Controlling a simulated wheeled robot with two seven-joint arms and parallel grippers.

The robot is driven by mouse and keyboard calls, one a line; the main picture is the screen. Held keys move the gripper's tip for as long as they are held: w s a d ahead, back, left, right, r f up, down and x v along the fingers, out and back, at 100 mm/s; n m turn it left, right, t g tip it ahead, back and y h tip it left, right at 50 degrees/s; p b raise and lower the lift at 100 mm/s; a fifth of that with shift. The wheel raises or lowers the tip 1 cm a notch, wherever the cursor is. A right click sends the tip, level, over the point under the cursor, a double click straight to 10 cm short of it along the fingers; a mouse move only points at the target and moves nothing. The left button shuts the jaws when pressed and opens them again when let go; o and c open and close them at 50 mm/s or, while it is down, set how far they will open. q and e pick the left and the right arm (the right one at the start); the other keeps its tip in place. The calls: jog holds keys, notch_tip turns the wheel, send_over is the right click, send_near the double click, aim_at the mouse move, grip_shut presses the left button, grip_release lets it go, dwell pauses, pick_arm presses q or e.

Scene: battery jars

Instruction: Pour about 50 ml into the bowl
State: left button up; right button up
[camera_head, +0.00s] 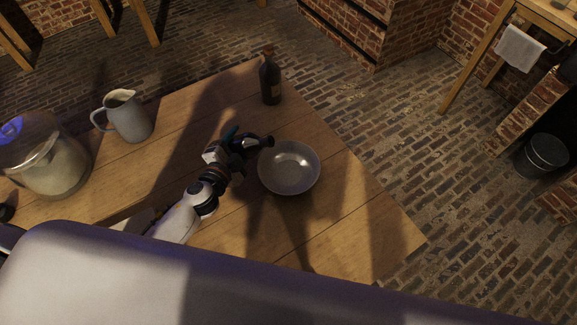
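A round grey metal bowl (289,168) stands on the wooden table, upright, with no contents that I can make out. One of my arms, which I take to be the right, reaches up from the lower left. Its gripper (246,143) is at the bowl's upper left rim; dark parts hide whether its fingers are open or hold something. A dark bottle (270,82) with a label stands upright near the table's far corner. A grey jug (128,117) with a handle stands upright at the left. My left gripper is not clearly seen.
A large glass jar (48,160) with pale contents stands at the table's left. The wooden table (375,225) is bare right of the bowl, up to its right edge. Beyond lie the brick floor and a dark bucket (543,155).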

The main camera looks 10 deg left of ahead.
aim_at(240, 141)
pick_arm(q)
jog(key=d+r+n, duration=0.1)
jog(key=d+r+n+h, duration=0.1)
jog(key=n, duration=0.1)
jog(key=shift+r+t, duration=0.2)
jog(key=shift+t, duration=0.1)
jog(key=shift+f+n+h+b, duration=0.3)
jog(key=shift+f+n+b, duration=0.35)
jog(key=shift+b, duration=0.3)
jog(key=shift+f+n, duration=0.2)
jog(key=shift+n, duration=0.25)
jog(key=shift+w+r+n+t, duration=0.1)
jog(key=shift+r+n+t, duration=0.2)
jog(key=shift+n, duration=0.2)
notch_tip(240, 141, up, 3)
jog(key=shift+d+r+n+h+p, duration=0.1)
jog(key=shift+n+h+p, duration=0.3)
jog(key=shift+n+p, duration=0.7)
jog(key=shift+d+r+n+t+p, duration=0.1)
jog(key=shift+r+n+t+p, duration=0.35)
jog(key=shift+n, duration=0.45)
pick_arm(e)
jog(key=shift+r, duration=0.9)
